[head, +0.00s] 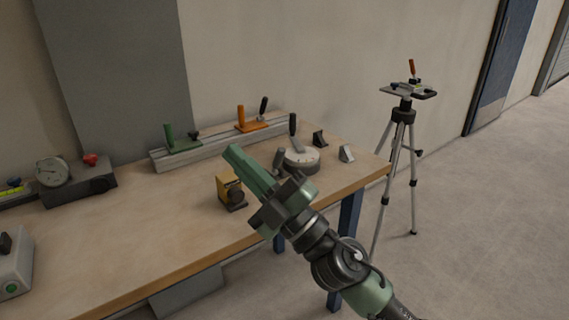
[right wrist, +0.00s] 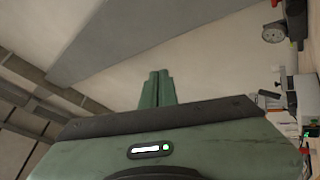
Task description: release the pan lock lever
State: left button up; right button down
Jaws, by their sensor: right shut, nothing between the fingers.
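A tripod (head: 403,117) stands on the floor beyond the right end of the workbench. My right gripper (head: 230,152) is green, shut and empty, raised over the front part of the bench and pointing up and left, well away from the tripod. Its closed fingers also show in the right wrist view (right wrist: 157,88). My left gripper is out of view.
The floor (head: 480,210) right of the tripod is clear.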

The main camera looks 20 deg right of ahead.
jog(key=s+a+r+n+g+y, duration=0.25)
jog(key=a+n+g+y, duration=0.3)
jog(key=n+g, duration=0.5)
notch_tip(320, 180, down, 6)
jog(key=a+f+n+g+h, duration=0.1)
jog(key=a+n+g+h, duration=0.1)
jog(key=n+g+h, duration=0.45)
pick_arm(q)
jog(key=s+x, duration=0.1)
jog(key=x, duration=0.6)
pick_arm(e)
jog(key=w+d+t+h, duration=0.2)
jog(key=w+d+h, duration=0.1)
jog(key=d, duration=0.4)
jog(key=w+d+f+m+t+h, duration=0.1)
jog(key=w+d+h, duration=0.2)
jog(key=d+h, duration=0.2)
jog(key=w+d+t+h, duration=0.2)
jog(key=d+h, duration=0.3)
jog(key=d, duration=0.5)
jog(key=shift+w+d+f+m+t, duration=0.2)
jog(key=shift+w+f+m+t, duration=0.1)
jog(key=shift+w, duration=0.55)
pick_arm(q)
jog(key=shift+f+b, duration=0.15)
jog(key=shift+b, duration=0.15)
